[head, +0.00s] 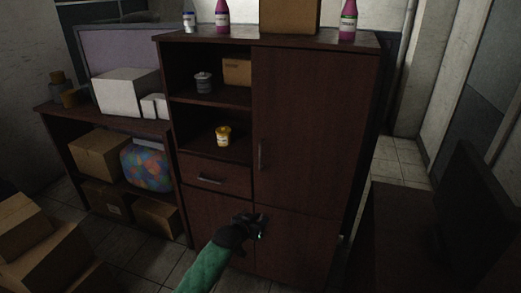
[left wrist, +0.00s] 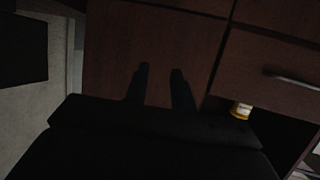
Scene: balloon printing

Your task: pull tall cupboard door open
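The tall cupboard door (head: 315,125) is dark brown wood and stands shut at the right of the cupboard. Its upright metal handle (head: 261,155) is near the door's left edge. My left gripper (head: 260,222) is below that handle, in front of the cupboard's lower part in the head view. In the left wrist view my two dark fingers (left wrist: 159,75) are apart with nothing seen between them, in front of a brown panel (left wrist: 120,45). The door handle cannot be made out there. My right gripper is not in view.
A drawer with a metal handle (head: 211,180) is left of the door. A yellow jar (head: 223,136) stands on the open shelf above it. Bottles and a cardboard box (head: 290,15) stand on top. A dark monitor (head: 480,215) is at the right, cardboard boxes (head: 45,250) at the left.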

